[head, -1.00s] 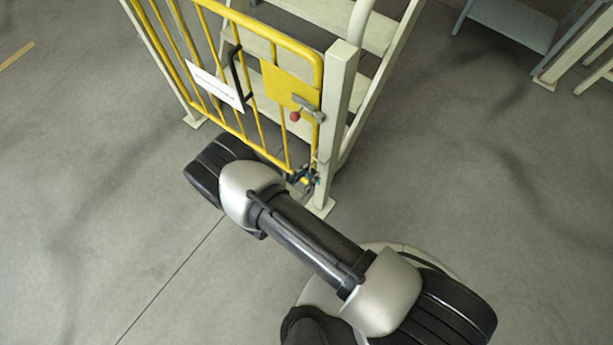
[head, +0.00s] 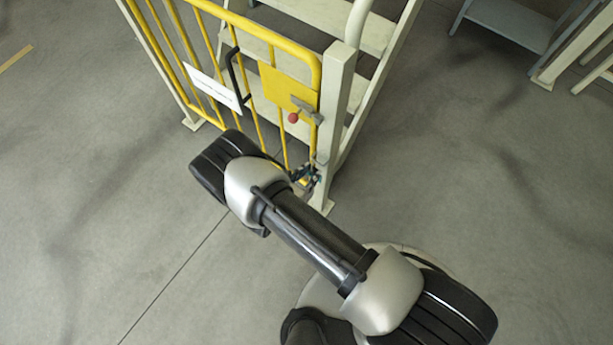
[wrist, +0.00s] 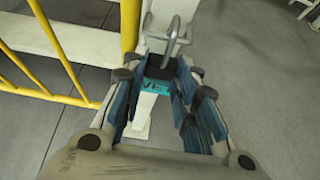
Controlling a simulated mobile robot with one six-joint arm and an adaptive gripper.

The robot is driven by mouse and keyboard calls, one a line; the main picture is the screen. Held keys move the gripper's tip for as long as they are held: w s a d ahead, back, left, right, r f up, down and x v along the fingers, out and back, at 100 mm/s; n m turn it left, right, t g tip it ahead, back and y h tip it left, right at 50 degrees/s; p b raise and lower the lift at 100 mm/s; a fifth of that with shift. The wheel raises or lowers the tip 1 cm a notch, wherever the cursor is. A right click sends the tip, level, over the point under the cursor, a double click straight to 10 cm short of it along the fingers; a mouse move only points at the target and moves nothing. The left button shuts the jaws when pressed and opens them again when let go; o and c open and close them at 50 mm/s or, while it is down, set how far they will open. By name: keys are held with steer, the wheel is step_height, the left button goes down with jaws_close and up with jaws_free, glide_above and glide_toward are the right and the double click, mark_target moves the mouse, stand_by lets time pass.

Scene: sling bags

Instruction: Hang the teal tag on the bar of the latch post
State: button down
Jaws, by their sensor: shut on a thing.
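My gripper (wrist: 162,82) is shut on the teal tag (wrist: 156,88), which shows between the blue finger pads below a black part (wrist: 162,68). The pale latch post (head: 338,105) stands at the right end of the yellow gate and rises behind the tag in the wrist view. A grey bent metal bar (wrist: 172,38) shows just beyond the black part, in front of the post. I cannot tell whether tag and bar touch. In the head view my gripper (head: 308,175) is small, beside the lower post and partly hidden by my arm; the tag is hard to make out there.
The yellow gate (head: 285,45) with a white sign (head: 212,86) stands left of the post, with pale stair steps behind. A latch lever with a red knob (head: 293,118) sits on the gate's right side, above my gripper.

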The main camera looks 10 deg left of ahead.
mark_target(312, 174)
steer(key=shift+w+d, duration=0.2)
steer(key=shift+w, duration=0.3)
steer(key=shift+w+d, duration=0.2)
steer(key=shift+w, duration=0.25)
steer(key=shift+f, duration=0.1)
steer(key=shift+f, duration=1.1)
steer(key=c, duration=1.2)
jaws_free()
steer(key=shift+o, duration=0.6)
steer(key=shift+o, duration=1.4)
